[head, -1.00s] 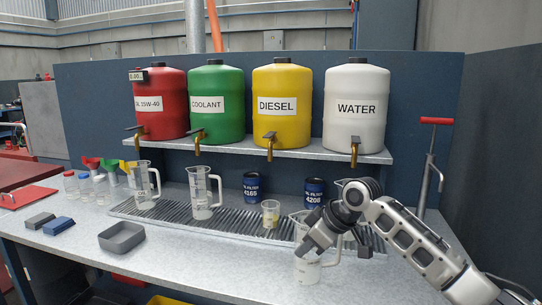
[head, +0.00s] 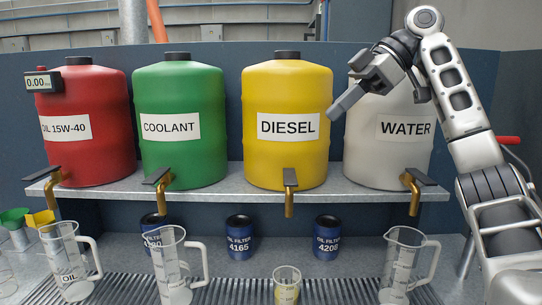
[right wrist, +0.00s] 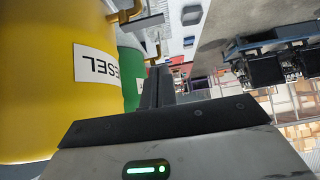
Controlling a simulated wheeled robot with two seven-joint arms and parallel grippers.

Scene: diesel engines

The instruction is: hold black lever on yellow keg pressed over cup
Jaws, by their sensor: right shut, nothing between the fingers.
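The yellow keg (head: 286,90), labelled DIESEL, stands on the shelf. Its black lever (head: 290,177) sits on top of a brass tap (head: 289,205) at the shelf's front edge. A small clear cup (head: 287,287) with some yellowish content stands on the grate below that tap. My right gripper (head: 337,108) is shut and empty, in front of the gap between the yellow and white kegs, above lever height and apart from it. In the right wrist view its shut fingers (right wrist: 158,86) show beside the yellow keg (right wrist: 40,90). My left gripper is not in view.
Red (head: 85,95), green (head: 180,95) and white (head: 388,150) kegs share the shelf (head: 235,191), each with a tap. Clear jugs stand on the grate at left and right (head: 402,262). Blue oil filters (head: 239,238) stand behind. The space before the yellow tap is clear.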

